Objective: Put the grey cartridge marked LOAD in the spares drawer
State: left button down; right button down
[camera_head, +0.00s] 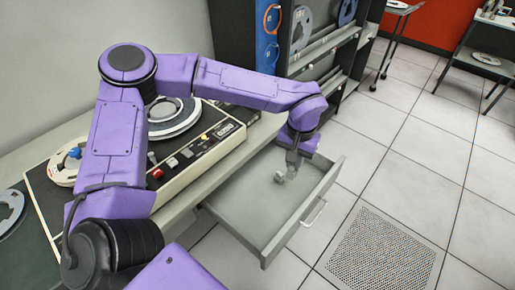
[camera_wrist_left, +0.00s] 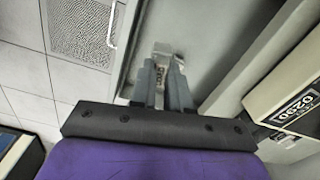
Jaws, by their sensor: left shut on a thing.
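The small grey cartridge (camera_head: 280,177) is in the jaws of my left gripper (camera_head: 289,169), over the inside of the open drawer (camera_head: 235,222). In the left wrist view, the cartridge (camera_wrist_left: 163,49) shows beyond and between the two fingertips of my left gripper (camera_wrist_left: 164,72). Small dark marking shows on it, too small to read. The drawer's grey floor (camera_wrist_left: 205,40) lies beneath it. I cannot tell whether the cartridge touches the drawer floor. The drawer looks otherwise empty where it is visible. My right gripper is not in view.
A tape machine (camera_head: 190,160) with reels and buttons stands on the counter left of the drawer. A dark rack (camera_head: 320,40) with reels stands behind. The drawer's front handle (camera_head: 314,213) faces open tiled floor with a perforated tile (camera_head: 380,258). Carts stand at the far right.

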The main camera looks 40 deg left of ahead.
pick_arm(q)
jog(key=a+f+n+b, duration=0.2)
jog(key=f+n+b, duration=0.2)
jog(key=n, duration=0.7)
jog(key=s+a+f+n+b, duration=0.1)
jog(key=a+f+n+b, duration=0.2)
jog(key=f+n, duration=0.4)
jog(key=a+f+n+b, duration=0.3)
jog(key=f+n+b, duration=0.2)
jog(key=n, duration=1)
jog(key=shift+s+f+n+b, duration=0.3)
jog(key=shift+f+n, duration=0.1)
jog(key=shift+f, duration=0.3)
jog(key=shift+a+r, duration=0.1)
jog(key=shift+p, duration=0.35)
